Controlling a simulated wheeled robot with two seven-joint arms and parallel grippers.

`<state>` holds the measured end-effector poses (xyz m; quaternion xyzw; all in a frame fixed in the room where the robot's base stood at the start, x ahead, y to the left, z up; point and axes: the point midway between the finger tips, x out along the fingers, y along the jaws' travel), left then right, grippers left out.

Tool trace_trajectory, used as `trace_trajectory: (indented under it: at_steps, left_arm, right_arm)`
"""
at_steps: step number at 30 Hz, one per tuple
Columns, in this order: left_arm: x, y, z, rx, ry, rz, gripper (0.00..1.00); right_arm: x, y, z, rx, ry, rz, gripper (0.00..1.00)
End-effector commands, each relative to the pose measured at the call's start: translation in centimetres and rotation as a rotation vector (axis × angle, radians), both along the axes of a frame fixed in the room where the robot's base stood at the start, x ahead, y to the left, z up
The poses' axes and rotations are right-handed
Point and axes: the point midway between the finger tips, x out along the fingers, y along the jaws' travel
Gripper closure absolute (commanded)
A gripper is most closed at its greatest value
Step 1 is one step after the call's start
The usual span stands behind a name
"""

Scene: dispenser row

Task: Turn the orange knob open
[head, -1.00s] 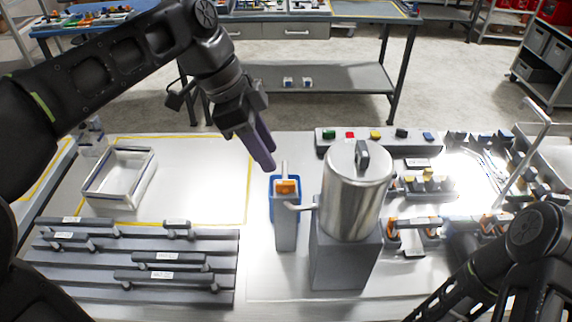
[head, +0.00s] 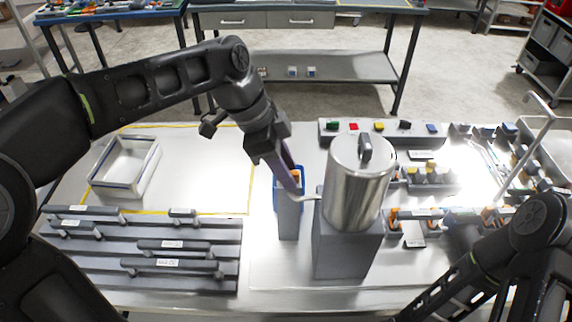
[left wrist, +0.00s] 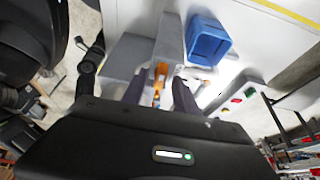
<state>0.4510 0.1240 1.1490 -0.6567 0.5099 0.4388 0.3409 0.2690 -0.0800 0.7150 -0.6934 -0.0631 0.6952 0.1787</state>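The orange knob (left wrist: 160,74) shows between the two fingers of my left gripper (left wrist: 159,95) in the left wrist view. In the head view the knob (head: 296,174) is mostly hidden behind the fingers. My left gripper (head: 292,186) is open and points down at the tap of the silver dispenser (head: 356,190). I cannot tell whether a finger touches the knob.
The dispenser stands on a grey block (head: 346,250). A white bin (head: 125,165) and a rack of grey handled bars (head: 140,250) are at the left. A strip of coloured buttons (head: 380,130) runs behind. Small orange-handled parts (head: 410,222) lie to the right.

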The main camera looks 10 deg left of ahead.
Motion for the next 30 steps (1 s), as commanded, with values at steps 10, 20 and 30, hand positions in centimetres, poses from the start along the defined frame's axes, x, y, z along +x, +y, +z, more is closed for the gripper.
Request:
trace_trajectory:
  at_steps: [10, 20, 30]
  left_arm:
    - [0.0, 0.0, 0.0, 0.0, 0.0, 0.0, 0.77]
    - [0.0, 0.01, 0.02, 0.0, 0.0, 0.0, 1.0]
    - [0.0, 0.01, 0.04, 0.0, 0.0, 0.0, 1.0]
  right_arm:
    - [0.02, -0.02, -0.03, 0.0, -0.001, 0.0, 0.64]
    - [0.02, -0.01, -0.02, 0.0, -0.001, 0.0, 0.64]
    - [0.01, 0.0, -0.02, 0.0, 0.0, 0.0, 0.64]
